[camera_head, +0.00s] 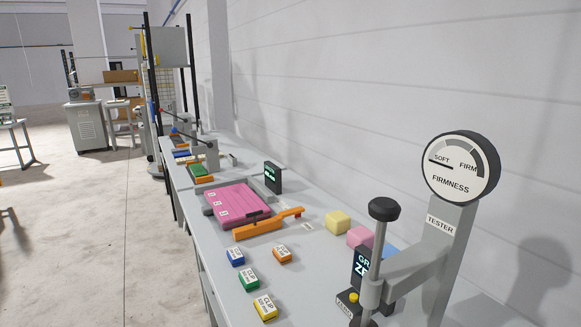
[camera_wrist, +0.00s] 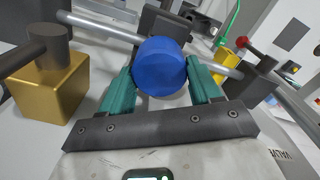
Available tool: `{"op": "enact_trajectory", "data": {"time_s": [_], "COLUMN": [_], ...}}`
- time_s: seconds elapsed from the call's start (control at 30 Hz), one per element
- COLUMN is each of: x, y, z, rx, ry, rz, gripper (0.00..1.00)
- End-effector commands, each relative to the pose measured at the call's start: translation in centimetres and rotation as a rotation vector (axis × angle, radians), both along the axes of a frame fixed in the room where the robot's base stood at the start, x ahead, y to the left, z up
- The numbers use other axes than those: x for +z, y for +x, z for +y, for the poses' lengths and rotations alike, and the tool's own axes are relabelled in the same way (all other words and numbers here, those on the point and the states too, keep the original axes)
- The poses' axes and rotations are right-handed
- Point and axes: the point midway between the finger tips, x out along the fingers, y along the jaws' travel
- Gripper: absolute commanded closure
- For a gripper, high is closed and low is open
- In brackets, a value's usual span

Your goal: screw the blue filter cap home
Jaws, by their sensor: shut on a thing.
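In the wrist view the blue filter cap (camera_wrist: 161,66) is a round blue knob in the middle. My gripper (camera_wrist: 162,80) is shut on it, with one green finger on its left side and one on its right. A grey metal pipe runs behind the cap from upper left to lower right. What lies directly behind the cap is hidden, so I cannot tell how far it is screwed in. The head view shows neither the cap nor my gripper.
In the wrist view a brass block (camera_wrist: 50,92) with a dark cylinder stands close at left. A dark fitting with a red knob (camera_wrist: 242,43) is at right. The head view shows a long bench with a firmness tester (camera_head: 461,170), a pink quilted pad (camera_head: 236,203) and several clip boxes.

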Motion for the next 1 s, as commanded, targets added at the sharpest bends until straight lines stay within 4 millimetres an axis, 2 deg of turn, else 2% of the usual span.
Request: {"op": "enact_trajectory", "data": {"time_s": [0.03,0.2,0.5,0.83,1.0], "x": [-0.05,-0.02,-0.02,-0.10,-0.05], "y": [0.09,0.11,0.10,0.13,0.05], "z": [0.12,0.15,0.15,0.19,0.15], "rx": [0.000,-0.011,-0.311,-0.344,-0.524], "ry": [0.005,0.006,0.008,0.009,0.007], "rz": [-0.003,-0.004,-0.004,-0.007,-0.003], "gripper": [0.65,0.80,0.80,0.80,0.80]}}
